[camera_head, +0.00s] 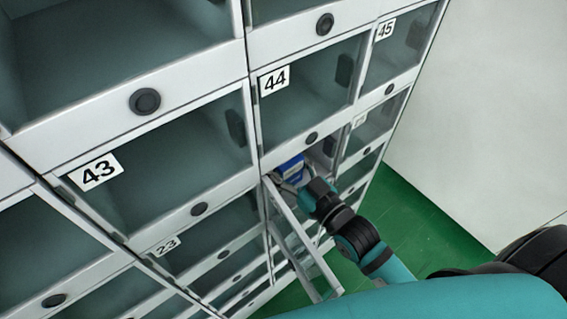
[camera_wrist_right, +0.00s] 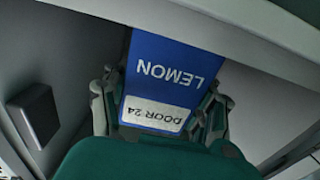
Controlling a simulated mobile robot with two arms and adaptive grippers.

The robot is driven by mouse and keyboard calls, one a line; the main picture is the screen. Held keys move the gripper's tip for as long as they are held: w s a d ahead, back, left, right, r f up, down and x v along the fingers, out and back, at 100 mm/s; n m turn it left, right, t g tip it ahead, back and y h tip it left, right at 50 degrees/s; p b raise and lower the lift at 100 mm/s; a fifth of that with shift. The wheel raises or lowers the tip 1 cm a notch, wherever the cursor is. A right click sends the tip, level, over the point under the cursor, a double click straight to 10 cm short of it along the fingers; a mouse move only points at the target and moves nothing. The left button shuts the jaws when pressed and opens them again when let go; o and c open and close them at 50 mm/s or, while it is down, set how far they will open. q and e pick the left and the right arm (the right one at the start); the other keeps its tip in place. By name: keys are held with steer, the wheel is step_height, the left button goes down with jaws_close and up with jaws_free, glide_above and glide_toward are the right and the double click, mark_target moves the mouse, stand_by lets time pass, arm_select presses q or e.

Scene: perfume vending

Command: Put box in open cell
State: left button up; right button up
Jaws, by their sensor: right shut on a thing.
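In the head view the box (camera_head: 290,168) shows at the mouth of the open cell (camera_head: 322,152), below the cell labelled 44. My right gripper (camera_wrist_right: 160,108) is shut on the box, with a finger on each side of it. The gripper and box are inside the open cell, and the box's far end is hidden. The open cell's door (camera_head: 300,240) hangs swung outward, to the left of my right arm. My left gripper is out of view.
Closed glass-fronted cells surround the open one, with labels 43 (camera_head: 95,172), 44 (camera_head: 275,80), 45 (camera_head: 385,29) and 23 (camera_head: 166,245). A dark latch block (camera_wrist_right: 35,115) is on the cell's side wall. Green floor (camera_head: 425,205) and a pale wall (camera_head: 490,100) lie to the right.

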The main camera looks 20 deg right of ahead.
steer(key=shift+s+f, duration=0.1)
steer(key=shift+s, duration=0.15)
steer(key=o, duration=1.3)
steer(key=shift+w, duration=0.15)
steer(key=shift+c, duration=0.2)
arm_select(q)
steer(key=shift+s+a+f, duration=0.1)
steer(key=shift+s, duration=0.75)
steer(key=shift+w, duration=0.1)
arm_select(e)
steer(key=shift+s, duration=0.25)
arm_select(q)
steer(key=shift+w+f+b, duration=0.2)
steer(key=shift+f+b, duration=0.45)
steer(key=shift+b, duration=0.1)
arm_select(e)
steer(key=v, duration=1.1)
steer(key=shift+s+d+r, duration=0.15)
steer(key=shift+s+r, duration=0.1)
steer(key=shift+s, duration=0.05)
steer(key=shift+f, duration=0.1)
